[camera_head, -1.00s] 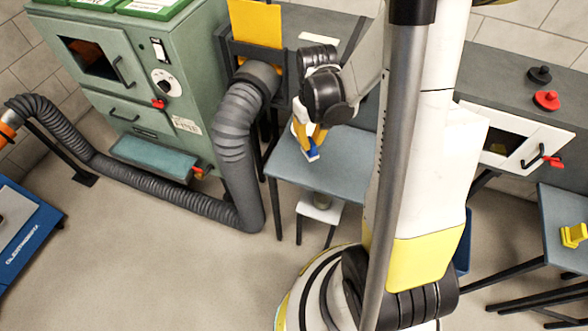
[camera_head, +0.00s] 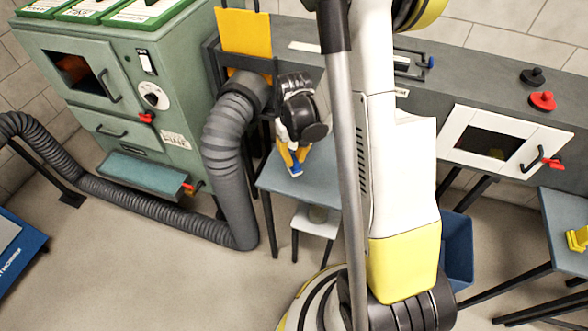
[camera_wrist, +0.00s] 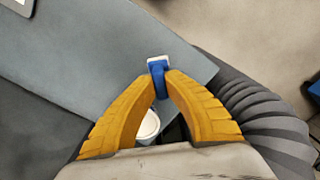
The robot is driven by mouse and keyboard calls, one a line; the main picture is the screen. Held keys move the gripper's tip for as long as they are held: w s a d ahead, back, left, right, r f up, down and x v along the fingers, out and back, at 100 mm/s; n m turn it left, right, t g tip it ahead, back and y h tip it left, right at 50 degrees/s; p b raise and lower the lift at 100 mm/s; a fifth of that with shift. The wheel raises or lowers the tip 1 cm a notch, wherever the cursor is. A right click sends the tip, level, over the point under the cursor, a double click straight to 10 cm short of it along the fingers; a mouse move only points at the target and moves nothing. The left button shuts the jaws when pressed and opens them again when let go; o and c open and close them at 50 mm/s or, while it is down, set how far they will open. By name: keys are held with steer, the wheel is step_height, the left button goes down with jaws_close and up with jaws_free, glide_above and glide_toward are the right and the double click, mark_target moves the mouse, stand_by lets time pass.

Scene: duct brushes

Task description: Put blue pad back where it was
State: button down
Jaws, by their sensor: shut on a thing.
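The blue pad (camera_wrist: 158,80) is a small blue block with a pale top edge. It sits between the two yellow fingertips of my gripper (camera_wrist: 160,84) in the wrist view. In the head view, my gripper (camera_head: 291,160) points down over the blue-grey table (camera_head: 330,181), with the blue pad (camera_head: 296,171) at its tips. I cannot tell whether the pad touches the tabletop. The pad is near the table's left part, close to the grey duct hose. My arm column hides part of the table's right side.
The ribbed grey hose (camera_head: 224,150) runs close beside the table's left edge. A green cabinet (camera_head: 120,85) stands to the left. A white stool (camera_head: 317,220) is under the table. A blue bin (camera_head: 457,250) and a white-doored box (camera_head: 490,137) are at the right.

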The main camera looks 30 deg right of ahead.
mark_target(294, 167)
steer(key=shift+f+b, duration=1)
steer(key=shift+f, duration=1)
steer(key=shift+f, duration=0.2)
steer(key=c, duration=1.6)
jaws_free()
steer(key=shift+o, duration=0.2)
steer(key=shift+r, duration=0.15)
step_height(294, 167, up, 12)
steer(key=p, duration=0.5)
steer(key=shift+r, duration=0.15)
steer(key=s+a+r+t, duration=0.3)
steer(key=s+a+r, duration=0.2)
steer(key=r, duration=0.3)
steer(key=s+a+r+n+t, duration=0.1)
steer(key=s+a+r+t, duration=0.3)
steer(key=s+a+r, duration=0.2)
step_height(294, 167, up, 4)
steer(key=shift+a+f, duration=0.25)
steer(key=shift+a, duration=1)
